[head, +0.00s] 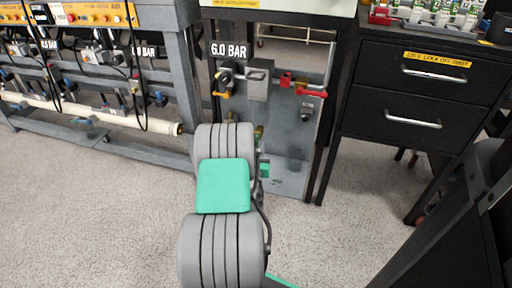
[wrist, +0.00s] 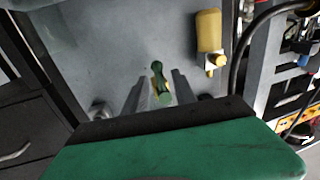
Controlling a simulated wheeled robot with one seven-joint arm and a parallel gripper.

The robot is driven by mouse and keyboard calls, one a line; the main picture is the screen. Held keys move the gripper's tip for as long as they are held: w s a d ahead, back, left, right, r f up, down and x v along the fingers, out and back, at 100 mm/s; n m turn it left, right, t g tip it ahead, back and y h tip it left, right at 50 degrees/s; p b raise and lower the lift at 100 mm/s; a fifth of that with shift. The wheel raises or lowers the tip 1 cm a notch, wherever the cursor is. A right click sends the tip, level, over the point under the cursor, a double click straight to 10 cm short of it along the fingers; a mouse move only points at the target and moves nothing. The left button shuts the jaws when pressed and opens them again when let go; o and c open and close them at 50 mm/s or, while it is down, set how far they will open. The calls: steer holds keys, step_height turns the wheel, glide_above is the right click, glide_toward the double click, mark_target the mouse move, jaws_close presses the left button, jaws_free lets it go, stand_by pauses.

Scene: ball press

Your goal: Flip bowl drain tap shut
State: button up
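In the wrist view, a small tap with a dark green lever (wrist: 158,72) and a yellowish body (wrist: 164,93) stands against the grey panel (wrist: 110,45). My gripper (wrist: 158,85) is open, with one finger on each side of the tap. Gaps show between the fingers and the tap, so it is not clamped. The lower part of the tap is hidden behind my green and black gripper body. In the head view my arm covers my fingertips and most of the tap's area on the grey panel (head: 288,165); a bit of brass-yellow (head: 259,131) shows beside the arm.
A yellow cylinder with a brass fitting (wrist: 208,35) is close by on the panel. Above are a black regulator (head: 226,76), a grey block (head: 258,82) and a red-handled valve (head: 311,93). Black drawers (head: 415,95) stand right, a grey frame (head: 100,148) left.

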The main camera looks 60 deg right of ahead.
steer(key=shift+c, duration=0.5)
jaws_close()
steer(key=shift+r+p, duration=0.1)
steer(key=shift+p, duration=0.3)
steer(key=r+n+g+p, duration=0.1)
steer(key=n+p, duration=0.2)
steer(key=n, duration=0.2)
steer(key=s+r+n+g+y+p, duration=0.1)
steer(key=n+p, duration=0.3)
steer(key=n, duration=0.1)
steer(key=s+r+n+g+p, duration=0.1)
steer(key=n+p, duration=0.3)
steer(key=n, duration=0.1)
steer(key=shift+s+d+r+g, duration=0.1)
steer(key=shift+s+d+g, duration=0.05)
steer(key=shift+g, duration=0.25)
steer(key=shift+n, duration=0.3)
